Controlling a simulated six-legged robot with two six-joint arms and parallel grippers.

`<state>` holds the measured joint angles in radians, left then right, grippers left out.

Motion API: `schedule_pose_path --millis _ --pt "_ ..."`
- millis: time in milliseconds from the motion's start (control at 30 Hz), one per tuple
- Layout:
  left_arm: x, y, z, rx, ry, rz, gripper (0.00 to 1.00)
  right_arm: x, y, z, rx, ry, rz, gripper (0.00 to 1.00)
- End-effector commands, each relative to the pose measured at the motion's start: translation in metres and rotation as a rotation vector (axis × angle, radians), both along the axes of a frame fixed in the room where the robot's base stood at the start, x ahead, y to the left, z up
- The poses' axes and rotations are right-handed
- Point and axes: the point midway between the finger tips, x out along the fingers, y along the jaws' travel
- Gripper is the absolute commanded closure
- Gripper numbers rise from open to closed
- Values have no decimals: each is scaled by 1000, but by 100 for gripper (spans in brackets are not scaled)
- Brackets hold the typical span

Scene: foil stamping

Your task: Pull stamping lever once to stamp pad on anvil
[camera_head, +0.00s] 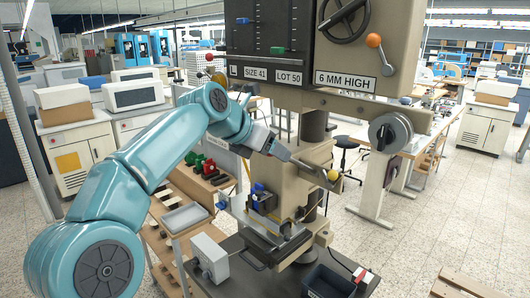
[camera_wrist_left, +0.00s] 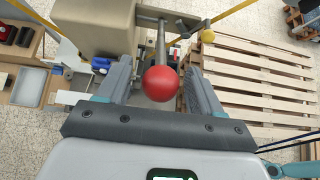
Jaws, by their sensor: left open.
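The stamping press (camera_head: 312,130) stands in the middle of the head view. A red ball knob (camera_wrist_left: 160,83) on a metal lever rod (camera_wrist_left: 160,45) shows in the left wrist view. My left gripper (camera_wrist_left: 159,68) is open, with one finger on each side of the knob and gaps between. In the head view, my left gripper (camera_head: 270,146) is beside the press column, and the red knob cannot be made out there. A blue part (camera_head: 262,199) sits at the press's lower work area; I cannot clearly tell the pad or anvil. My right gripper is not in view.
A yellow ball (camera_head: 333,175) sticks out right of the column, and an orange-knobbed handle (camera_head: 374,41) is higher up. A dark bin (camera_head: 328,282) is at the press base. A grey tray (camera_head: 185,217) sits at left. A wooden pallet (camera_wrist_left: 255,75) lies on the floor.

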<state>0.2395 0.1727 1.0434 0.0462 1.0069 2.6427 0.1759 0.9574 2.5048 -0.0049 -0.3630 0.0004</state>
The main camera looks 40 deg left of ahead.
Motion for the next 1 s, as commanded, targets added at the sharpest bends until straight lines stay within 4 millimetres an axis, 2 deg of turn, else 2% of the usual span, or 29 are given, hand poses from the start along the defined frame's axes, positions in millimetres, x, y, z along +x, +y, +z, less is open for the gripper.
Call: schedule_pose_path --millis 133,167,300,367,533,800,1000 --pt "0 0 0 0 0 0 34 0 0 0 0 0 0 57" --pt "0 0 0 0 1 0 37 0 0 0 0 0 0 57" --pt "0 0 0 0 1 0 83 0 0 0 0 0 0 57" --pt "0 0 0 -1 1 -1 99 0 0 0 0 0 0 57" --pt "-2 0 -5 -1 1 -1 99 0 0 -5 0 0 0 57" --pt "-15 1 -30 0 6 -1 99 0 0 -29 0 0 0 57" --pt "-16 1 -28 -1 7 -2 99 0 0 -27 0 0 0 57"
